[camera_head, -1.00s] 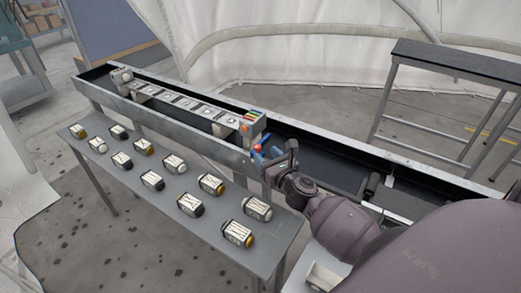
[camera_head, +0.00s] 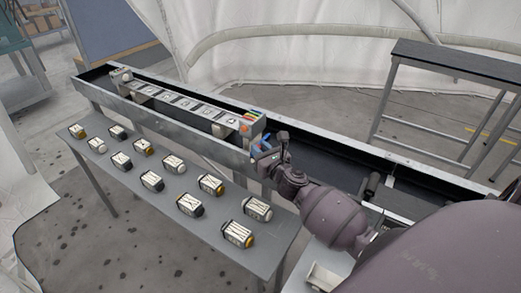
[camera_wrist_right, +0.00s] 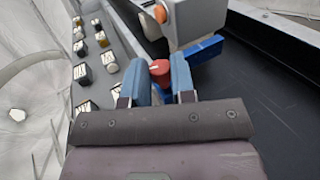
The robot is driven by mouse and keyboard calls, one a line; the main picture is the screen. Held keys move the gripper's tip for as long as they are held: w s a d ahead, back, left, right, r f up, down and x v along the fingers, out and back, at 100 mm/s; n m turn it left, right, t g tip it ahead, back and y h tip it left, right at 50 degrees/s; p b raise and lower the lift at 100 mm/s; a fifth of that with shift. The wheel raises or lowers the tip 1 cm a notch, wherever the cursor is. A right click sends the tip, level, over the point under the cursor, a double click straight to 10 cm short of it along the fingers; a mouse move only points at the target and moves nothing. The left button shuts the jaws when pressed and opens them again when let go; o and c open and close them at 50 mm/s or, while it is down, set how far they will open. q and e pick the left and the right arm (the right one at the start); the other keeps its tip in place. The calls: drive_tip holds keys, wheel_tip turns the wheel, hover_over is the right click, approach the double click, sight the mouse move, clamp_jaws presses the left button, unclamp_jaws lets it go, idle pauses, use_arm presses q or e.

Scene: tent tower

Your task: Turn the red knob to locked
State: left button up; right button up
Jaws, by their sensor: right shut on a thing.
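The red knob (camera_wrist_right: 159,70) shows in the right wrist view, between the two blue fingers of my right gripper (camera_wrist_right: 161,78). The gripper is closed on the knob's sides. A pale line shows on the knob's top; I cannot read any locked mark. In the head view my right gripper (camera_head: 266,154) is at the near end of the long grey unit (camera_head: 187,102), and it hides the knob there. My left gripper is in neither view.
An orange round part (camera_wrist_right: 160,13) sits on the unit's end, above the knob, with a blue piece (camera_wrist_right: 205,49) beside it. The unit stands in a long metal trough (camera_head: 180,133). A lower grey shelf (camera_head: 115,183) holds several small canisters. A metal frame (camera_head: 445,65) stands at right.

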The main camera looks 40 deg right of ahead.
drive_tip(key=shift+a+m+h, duration=0.1)
drive_tip(key=shift+m+h, duration=0.2)
drive_tip(key=shift+h, duration=0.2)
clamp_jaws()
drive_tip(key=m+g+h+b, duration=0.1)
drive_tip(key=m+h, duration=0.1)
drive_tip(key=h, duration=0.1)
drive_tip(key=m+g+h, duration=0.2)
drive_tip(key=h, duration=0.1)
drive_tip(key=a+m+g+h+b, duration=0.1)
drive_tip(key=m+h, duration=0.2)
drive_tip(key=shift+w+g+h+b, duration=0.2)
drive_tip(key=shift+g+h+b, duration=0.1)
drive_tip(key=shift+h, duration=0.1)
drive_tip(key=o, duration=0.9)
unclamp_jaws()
drive_tip(key=shift+d, duration=0.1)
